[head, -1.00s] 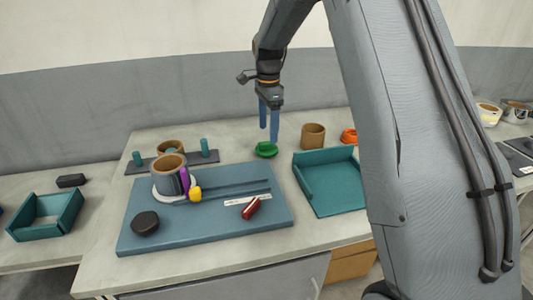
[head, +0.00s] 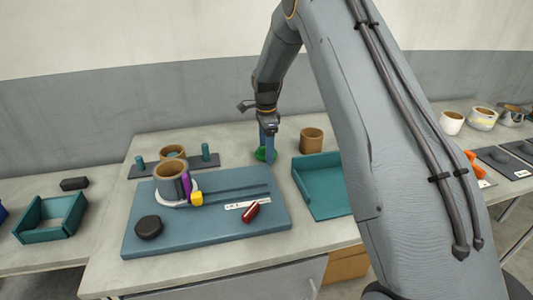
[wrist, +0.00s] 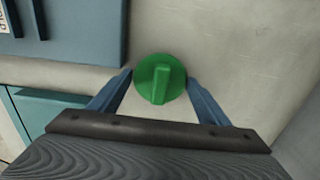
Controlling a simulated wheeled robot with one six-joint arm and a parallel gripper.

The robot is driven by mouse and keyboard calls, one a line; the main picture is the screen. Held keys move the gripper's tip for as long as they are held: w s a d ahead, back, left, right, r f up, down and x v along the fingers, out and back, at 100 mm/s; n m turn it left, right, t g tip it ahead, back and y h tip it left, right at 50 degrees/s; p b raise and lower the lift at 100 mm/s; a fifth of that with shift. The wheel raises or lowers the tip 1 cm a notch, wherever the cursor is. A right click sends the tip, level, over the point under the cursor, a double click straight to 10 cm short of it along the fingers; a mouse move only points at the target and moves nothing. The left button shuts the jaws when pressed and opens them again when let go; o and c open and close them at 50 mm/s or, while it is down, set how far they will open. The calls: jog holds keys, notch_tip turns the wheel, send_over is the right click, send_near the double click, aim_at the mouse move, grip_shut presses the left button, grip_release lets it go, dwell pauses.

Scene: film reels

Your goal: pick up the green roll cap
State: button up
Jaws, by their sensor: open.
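The green roll cap (head: 260,155) lies on the pale worktop, behind the blue board's right end. In the wrist view, the cap (wrist: 160,78) is a round disc with a raised bar across its top. My gripper (head: 267,159) is down at the cap, and its blue fingers partly hide it in the head view. In the wrist view the open fingers (wrist: 159,84) stand on the left and right of the cap. The fingertips are close to its edges; I cannot tell whether they touch it.
The blue board (head: 225,232) holds a roll (head: 168,187), a dark knob (head: 148,227) and a red piece (head: 250,211). A teal tray (head: 325,200) is right of the board. A brown roll (head: 311,140) stands right of my gripper.

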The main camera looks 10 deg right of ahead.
jog(key=c, duration=0.7)
